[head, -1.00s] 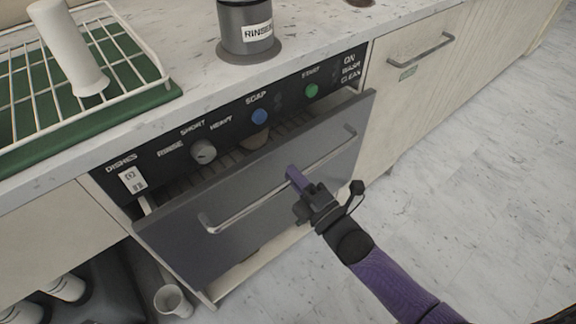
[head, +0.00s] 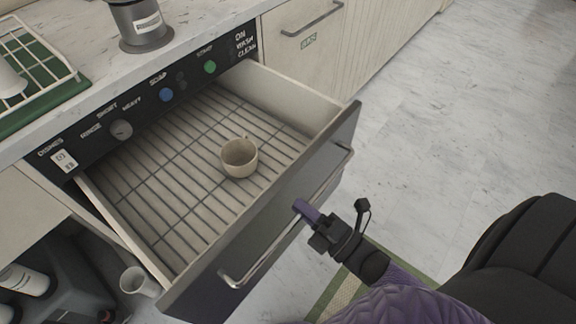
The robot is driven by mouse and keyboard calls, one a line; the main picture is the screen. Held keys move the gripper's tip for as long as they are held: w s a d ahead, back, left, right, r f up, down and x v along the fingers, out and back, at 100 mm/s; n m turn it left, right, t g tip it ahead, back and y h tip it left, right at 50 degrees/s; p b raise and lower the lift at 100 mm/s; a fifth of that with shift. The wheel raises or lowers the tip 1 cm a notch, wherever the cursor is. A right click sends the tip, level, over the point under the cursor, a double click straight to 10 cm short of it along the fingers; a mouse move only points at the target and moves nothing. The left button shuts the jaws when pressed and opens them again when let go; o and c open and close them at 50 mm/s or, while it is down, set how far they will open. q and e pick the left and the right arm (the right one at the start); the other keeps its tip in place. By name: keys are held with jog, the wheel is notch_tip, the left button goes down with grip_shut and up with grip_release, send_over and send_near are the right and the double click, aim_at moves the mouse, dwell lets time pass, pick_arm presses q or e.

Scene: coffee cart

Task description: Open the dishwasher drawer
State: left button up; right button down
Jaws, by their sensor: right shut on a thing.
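The dishwasher drawer (head: 262,252) is pulled well out from under the counter. Its slatted rack shows inside, and a beige cup (head: 239,157) stands upright on it. A long metal handle (head: 262,262) runs across the grey drawer front. My right gripper (head: 303,210) is shut on the handle, right of its middle; the fingers hide part of the bar. My left gripper is not in view.
The control panel (head: 140,115) has a grey knob, a blue button and a green button. A grey canister (head: 141,24) and a white rack on a green tray (head: 52,107) are on the counter. A pale cup (head: 138,281) is at lower left. Open floor lies to the right.

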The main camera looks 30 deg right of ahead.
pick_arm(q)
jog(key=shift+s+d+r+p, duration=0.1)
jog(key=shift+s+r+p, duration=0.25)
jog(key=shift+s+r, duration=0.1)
pick_arm(e)
jog(key=shift+r+v, duration=0.25)
jog(key=shift+v, duration=1.2)
jog(key=shift+r+v, duration=0.2)
jog(key=shift+v, duration=1.25)
jog(key=shift+s, duration=0.1)
jog(key=c, duration=0.6)
grip_release()
jog(key=shift+c, duration=0.2)
pick_arm(q)
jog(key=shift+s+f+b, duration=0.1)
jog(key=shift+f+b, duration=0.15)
jog(key=shift+b, duration=0.05)
pick_arm(e)
jog(key=v, duration=1)
jog(key=shift+r, duration=0.1)
